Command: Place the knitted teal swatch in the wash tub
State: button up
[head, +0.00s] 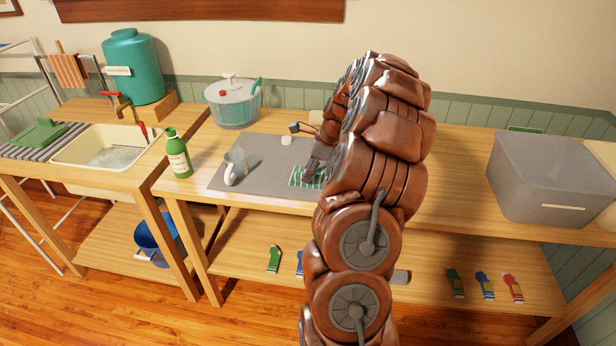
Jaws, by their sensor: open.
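The knitted teal swatch (300,177), with pale stripes, lies on the grey mat (240,174) on the middle worktop. My gripper (310,172) is open, low at the swatch. My brown arm hides part of the gripper and the area right of the swatch, and I cannot tell whether the fingers touch the cloth. The cream tub (69,157) with water in it, apparently the wash tub, is set into the left bench under a tap.
A teal dispenser (133,68) stands behind the tub. A large grey bin (550,178) is at right. Several small tubes lie on the lower shelf.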

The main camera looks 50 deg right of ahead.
jog(key=shift+x, duration=1.05)
jog(key=shift+c, duration=0.2)
grip_shut()
